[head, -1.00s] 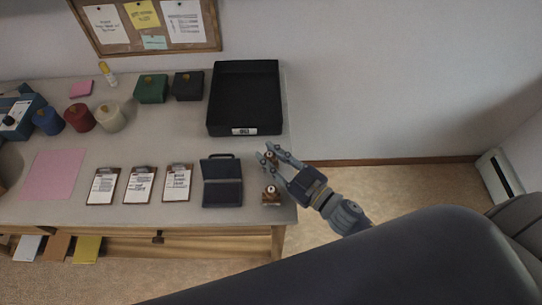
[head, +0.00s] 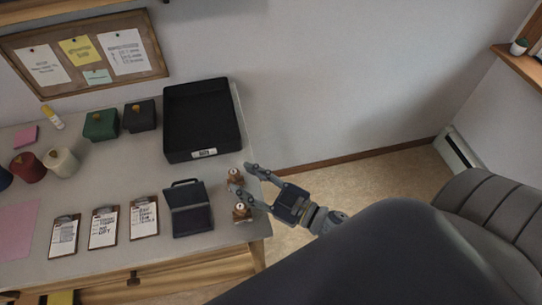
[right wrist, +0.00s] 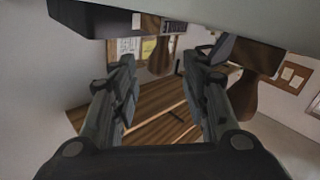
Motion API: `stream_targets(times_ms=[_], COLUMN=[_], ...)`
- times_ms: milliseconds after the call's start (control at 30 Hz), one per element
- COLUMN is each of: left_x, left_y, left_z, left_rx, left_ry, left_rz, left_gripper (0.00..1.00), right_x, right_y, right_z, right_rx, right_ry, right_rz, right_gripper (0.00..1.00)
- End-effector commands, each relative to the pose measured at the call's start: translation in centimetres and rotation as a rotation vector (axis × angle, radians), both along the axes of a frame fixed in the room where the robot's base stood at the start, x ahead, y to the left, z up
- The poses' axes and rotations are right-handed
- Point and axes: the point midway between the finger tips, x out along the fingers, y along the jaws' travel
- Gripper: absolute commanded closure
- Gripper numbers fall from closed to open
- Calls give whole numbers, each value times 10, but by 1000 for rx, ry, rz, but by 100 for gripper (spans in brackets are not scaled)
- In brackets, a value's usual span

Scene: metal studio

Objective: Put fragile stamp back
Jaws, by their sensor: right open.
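Two small stamps with brown handles stand at the table's right end in the head view. The far stamp (head: 235,177) is beside the open dark ink pad case (head: 190,208), and the near stamp (head: 242,213) is closer to the front edge. My right gripper (head: 246,182) is open at the table's edge, its fingertips close around the far stamp. In the right wrist view, one brown handle (right wrist: 160,58) shows between the spread fingers (right wrist: 160,72) and another (right wrist: 243,97) beyond the right finger. I cannot tell contact or which stamp is fragile. My left gripper is not in view.
A black tray (head: 170,125) with a label stands behind the stamps. Several clipboards (head: 104,227) lie left of the pad. Green (head: 101,125) and black (head: 139,116) containers stand at the back. Right of the table is open floor (head: 350,185).

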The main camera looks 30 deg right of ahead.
Motion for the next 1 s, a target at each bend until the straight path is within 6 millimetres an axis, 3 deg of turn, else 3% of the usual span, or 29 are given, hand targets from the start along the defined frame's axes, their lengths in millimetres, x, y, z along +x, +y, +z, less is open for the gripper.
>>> stream_targets(times_ms=[200,433,1000], left_x=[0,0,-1], left_y=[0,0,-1], left_z=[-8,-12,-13], left_rx=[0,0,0], left_ry=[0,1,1], left_rz=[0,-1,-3], left_gripper=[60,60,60], right_x=[-37,-61,-69], right_y=[-19,-33,-38], right_z=[-3,-1,0], right_rx=[0,0,-1], right_ry=[4,2,-1], right_rz=[0,1,1], right_gripper=[58,58,58])
